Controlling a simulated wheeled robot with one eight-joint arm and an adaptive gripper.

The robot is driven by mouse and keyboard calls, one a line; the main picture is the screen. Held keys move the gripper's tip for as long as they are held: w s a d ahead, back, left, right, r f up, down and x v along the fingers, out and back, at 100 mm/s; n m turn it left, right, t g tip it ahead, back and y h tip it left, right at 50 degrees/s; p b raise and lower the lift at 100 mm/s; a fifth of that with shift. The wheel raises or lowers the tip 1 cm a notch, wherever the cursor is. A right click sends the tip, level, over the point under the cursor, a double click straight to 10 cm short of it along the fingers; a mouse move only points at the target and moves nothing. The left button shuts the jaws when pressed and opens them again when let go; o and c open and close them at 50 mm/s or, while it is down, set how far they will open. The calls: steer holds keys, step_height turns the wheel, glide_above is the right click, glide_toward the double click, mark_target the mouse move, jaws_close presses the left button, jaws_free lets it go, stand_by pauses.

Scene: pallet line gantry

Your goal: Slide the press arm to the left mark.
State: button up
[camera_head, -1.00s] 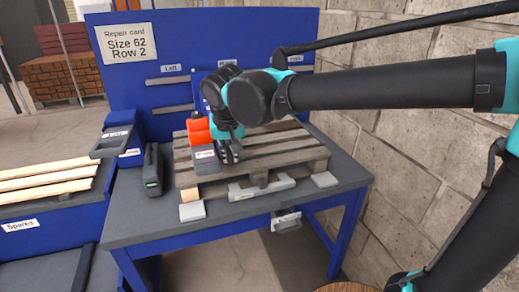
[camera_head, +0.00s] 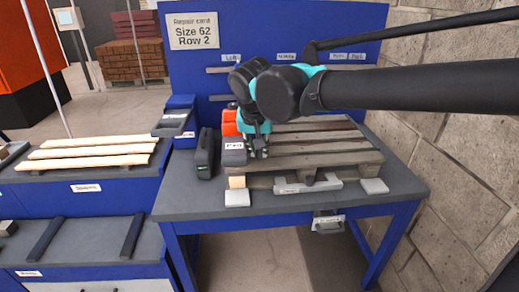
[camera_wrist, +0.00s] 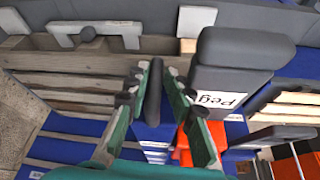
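The press arm is an orange body (camera_head: 229,122) with a grey labelled block (camera_head: 234,152) at its front, at the left end of the wooden pallet (camera_head: 315,160). In the wrist view the grey block (camera_wrist: 232,65) is right of my fingers and the orange part (camera_wrist: 202,140) lies below it. My gripper (camera_wrist: 158,75) has its fingers on either side of an upright dark bar (camera_wrist: 153,95) and looks closed on it. The "Left" label (camera_head: 231,57) is on the blue back panel, above the arm. My arm hides much of the press arm and its rail; exact alignment is unclear.
A dark case (camera_head: 206,155) stands close left of the press arm. A grey tray (camera_head: 173,122) is further left. A pale pad (camera_head: 237,198) and a grey bar (camera_head: 307,186) lie along the table front (camera_head: 280,205). A brick wall (camera_head: 465,120) bounds the right.

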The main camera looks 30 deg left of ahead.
steer(key=v, duration=1.2)
steer(key=shift+w, duration=0.15)
stand_by(0.3)
